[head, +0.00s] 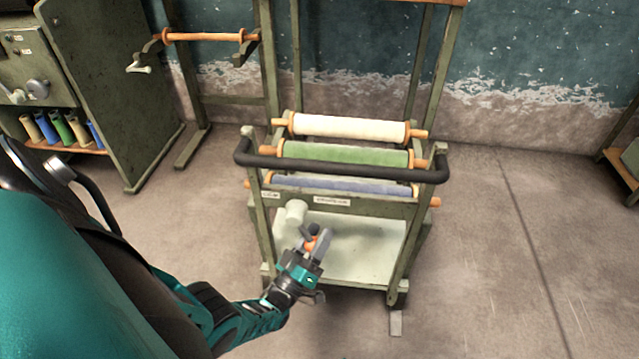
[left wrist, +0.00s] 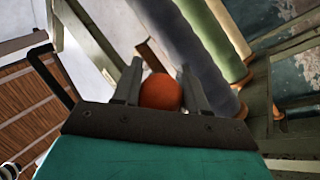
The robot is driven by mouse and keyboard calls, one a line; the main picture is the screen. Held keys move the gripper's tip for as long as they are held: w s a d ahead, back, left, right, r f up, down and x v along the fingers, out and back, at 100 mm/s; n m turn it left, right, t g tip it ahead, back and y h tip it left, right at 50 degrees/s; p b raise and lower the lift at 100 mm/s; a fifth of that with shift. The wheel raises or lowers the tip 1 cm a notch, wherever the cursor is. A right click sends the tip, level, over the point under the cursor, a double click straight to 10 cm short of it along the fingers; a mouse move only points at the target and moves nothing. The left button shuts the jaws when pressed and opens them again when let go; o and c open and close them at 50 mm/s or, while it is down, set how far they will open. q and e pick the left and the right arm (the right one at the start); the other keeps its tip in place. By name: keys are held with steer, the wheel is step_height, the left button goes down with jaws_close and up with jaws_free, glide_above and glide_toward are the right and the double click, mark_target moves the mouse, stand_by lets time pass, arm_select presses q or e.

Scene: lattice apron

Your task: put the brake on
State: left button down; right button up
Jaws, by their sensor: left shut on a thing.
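A green trolley (head: 375,208) with a black push bar (head: 340,171) stands in the middle of the head view. My left gripper (head: 317,241) is at the trolley's near side, below its front rail. It is shut on an orange knob (head: 311,245), which shows as a round orange ball (left wrist: 160,92) between the fingers in the left wrist view. The fingers and the hand hide what the knob is fixed to. A pale round fitting (head: 295,211) sits just up and left of the gripper. My right gripper is in neither view.
The trolley carries white (head: 350,127), green (head: 345,154) and blue (head: 340,185) rolls. A small grey plate (head: 395,323) is by its right front foot. A green cabinet (head: 110,90) stands at the left. The floor to the right is clear.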

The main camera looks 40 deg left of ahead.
arm_select(q)
steer(key=shift+d, duration=0.2)
stand_by(0.3)
steer(key=c, duration=1)
jaws_free()
steer(key=shift+o, duration=0.5)
steer(key=shift+a, duration=0.15)
